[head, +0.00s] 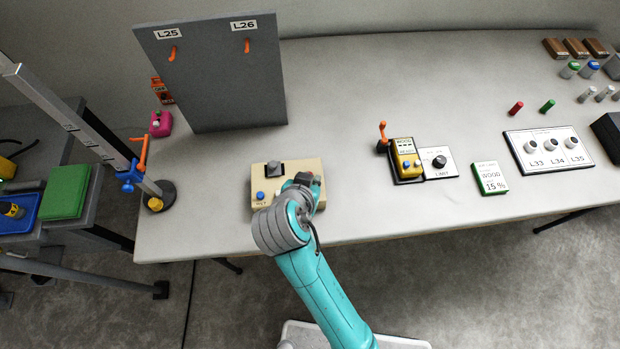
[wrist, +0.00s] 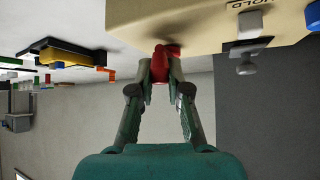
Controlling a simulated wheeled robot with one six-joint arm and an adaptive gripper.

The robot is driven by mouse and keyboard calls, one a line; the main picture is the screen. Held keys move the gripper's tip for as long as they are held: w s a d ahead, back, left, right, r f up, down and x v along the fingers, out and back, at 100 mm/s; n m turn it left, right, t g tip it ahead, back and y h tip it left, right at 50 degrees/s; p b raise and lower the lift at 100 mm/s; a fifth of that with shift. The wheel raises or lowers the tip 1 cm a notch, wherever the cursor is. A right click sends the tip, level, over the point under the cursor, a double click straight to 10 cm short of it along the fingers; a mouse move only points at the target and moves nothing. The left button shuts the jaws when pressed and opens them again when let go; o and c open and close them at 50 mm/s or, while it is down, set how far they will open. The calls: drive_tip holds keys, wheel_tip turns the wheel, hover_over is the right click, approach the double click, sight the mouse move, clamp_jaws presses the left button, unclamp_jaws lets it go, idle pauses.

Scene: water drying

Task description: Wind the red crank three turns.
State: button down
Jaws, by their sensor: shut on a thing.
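The red crank (wrist: 161,64) is on the side of a beige box (wrist: 200,18) in the wrist view. My gripper (wrist: 160,72) is shut on the crank, with a fingertip on either side of it. In the head view the beige box (head: 264,181) stands on the table near its front edge, with a blue button and a dark grey block on top. My gripper (head: 308,181) is at the right side of the box there, and my wrist hides most of the crank.
A grey panel (head: 215,90) with two orange hooks stands behind the box. A yellow device (head: 405,160) with an orange lever and a white dial card (head: 440,162) lie to the right. A stand (head: 130,160) with a blue clamp is at left. The table (head: 345,100) between is clear.

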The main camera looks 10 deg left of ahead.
drive_tip(key=c, duration=1.1)
unclamp_jaws()
drive_tip(key=v, duration=1.2)
